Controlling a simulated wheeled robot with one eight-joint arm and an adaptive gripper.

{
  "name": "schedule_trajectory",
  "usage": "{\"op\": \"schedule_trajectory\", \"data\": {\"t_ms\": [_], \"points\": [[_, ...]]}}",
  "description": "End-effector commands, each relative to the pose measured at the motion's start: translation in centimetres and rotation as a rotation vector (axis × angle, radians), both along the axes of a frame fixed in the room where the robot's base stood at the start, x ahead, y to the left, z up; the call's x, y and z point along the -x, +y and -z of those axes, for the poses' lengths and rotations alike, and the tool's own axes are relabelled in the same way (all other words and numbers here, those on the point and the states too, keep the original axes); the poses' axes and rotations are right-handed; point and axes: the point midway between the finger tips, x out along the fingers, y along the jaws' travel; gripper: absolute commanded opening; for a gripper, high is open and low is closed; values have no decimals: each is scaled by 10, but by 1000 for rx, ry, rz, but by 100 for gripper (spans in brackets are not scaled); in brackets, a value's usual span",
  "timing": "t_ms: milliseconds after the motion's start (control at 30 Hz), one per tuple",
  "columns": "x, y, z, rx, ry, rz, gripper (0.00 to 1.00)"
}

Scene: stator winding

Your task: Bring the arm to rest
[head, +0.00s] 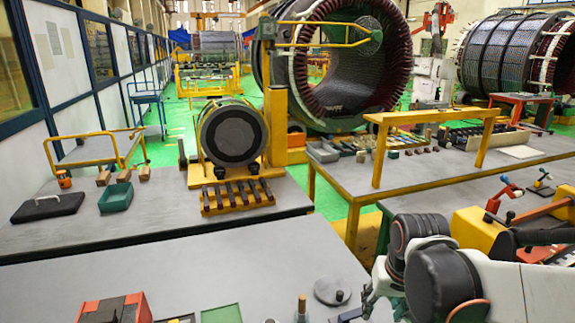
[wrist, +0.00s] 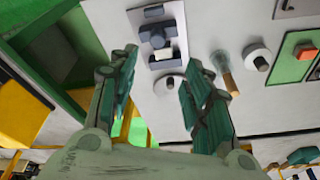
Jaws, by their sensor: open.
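My arm (head: 440,275) is bent at the lower right of the head view, over the right edge of the near grey table (head: 240,262). My gripper (wrist: 165,75) is in the wrist view with its two green fingers spread apart and nothing between them. In the head view only part of my gripper (head: 372,290) shows beside the dark wrist joint, near the table's edge. In the wrist view the fingers are in front of the grey tabletop (wrist: 205,25). I cannot tell their height above it.
The near table holds a round plate with a knob (head: 332,291), a wood-handled tool (head: 301,306), a green tray (head: 222,314) and a red and black box (head: 115,308). A yellow-framed bench (head: 345,178) stands behind my arm. The near table's middle is clear.

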Motion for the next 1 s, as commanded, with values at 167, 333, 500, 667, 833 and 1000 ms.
{"op": "schedule_trajectory", "data": {"t_ms": [167, 333, 500, 667, 833, 1000], "points": [[26, 2, -21, 9, -92, -30, 45], [50, 3, -36, 20, -182, -57, 45], [73, 4, -45, 32, -269, -84, 45], [88, 5, -48, 43, -331, -103, 45], [95, 5, -50, 48, -364, -113, 45], [96, 5, -51, 50, -370, -114, 45]]}}
